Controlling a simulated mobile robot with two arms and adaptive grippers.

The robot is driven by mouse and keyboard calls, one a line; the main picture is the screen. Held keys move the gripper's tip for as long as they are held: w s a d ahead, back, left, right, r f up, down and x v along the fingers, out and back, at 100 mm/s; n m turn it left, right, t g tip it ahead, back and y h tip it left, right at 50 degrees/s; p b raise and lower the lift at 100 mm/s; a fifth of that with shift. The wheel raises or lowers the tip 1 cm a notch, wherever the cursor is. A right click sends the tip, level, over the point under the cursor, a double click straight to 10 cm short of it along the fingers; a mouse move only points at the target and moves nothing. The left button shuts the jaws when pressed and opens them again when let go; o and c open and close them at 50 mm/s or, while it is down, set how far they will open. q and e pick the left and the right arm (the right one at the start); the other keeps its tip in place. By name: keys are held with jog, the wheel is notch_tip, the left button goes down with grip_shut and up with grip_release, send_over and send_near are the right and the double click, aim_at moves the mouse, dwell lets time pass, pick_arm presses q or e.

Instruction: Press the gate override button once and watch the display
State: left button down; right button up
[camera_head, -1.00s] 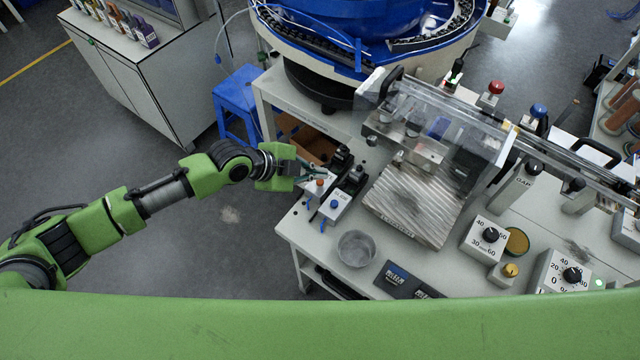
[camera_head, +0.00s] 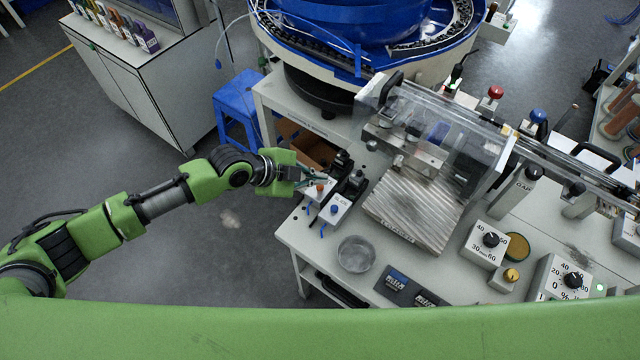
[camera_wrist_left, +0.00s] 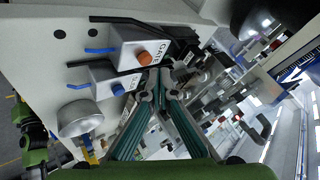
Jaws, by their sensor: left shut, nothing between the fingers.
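The gate box (camera_wrist_left: 138,46), a white box labelled GATE, carries an orange button (camera_wrist_left: 144,58) on its front end. In the head view the orange button (camera_head: 320,187) is at the left edge of the bench, right by my left fingertips. A second white box beside it has a blue button (camera_head: 335,210), also in the wrist view (camera_wrist_left: 118,89). My left gripper (camera_head: 322,180) is shut and empty. In the left wrist view its fingertips (camera_wrist_left: 160,76) are close beside the orange button; I cannot tell whether they touch it. I cannot make out a readable display. My right gripper is not in view.
A metal bowl (camera_head: 356,254) stands near the front edge of the bench. A ribbed metal plate (camera_head: 412,208) and a clear cover lie to the right. A blue feeder bowl (camera_head: 350,25) is behind. Dial boxes (camera_head: 488,243) stand at right.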

aim_at(318, 187)
pick_arm(q)
jog(key=shift+f, duration=0.1)
dwell(0.3)
jog(key=shift+f+b, duration=0.3)
jog(key=shift+b, duration=0.1)
jog(key=shift+f+b, duration=0.5)
jog(key=shift+f, duration=0.1)
dwell(0.5)
dwell(0.4)
jog(key=shift+r+p, duration=0.75)
jog(key=shift+r, duration=0.25)
notch_tip(318, 187, up, 5)
jog(key=p, duration=0.4)
dwell(0.5)
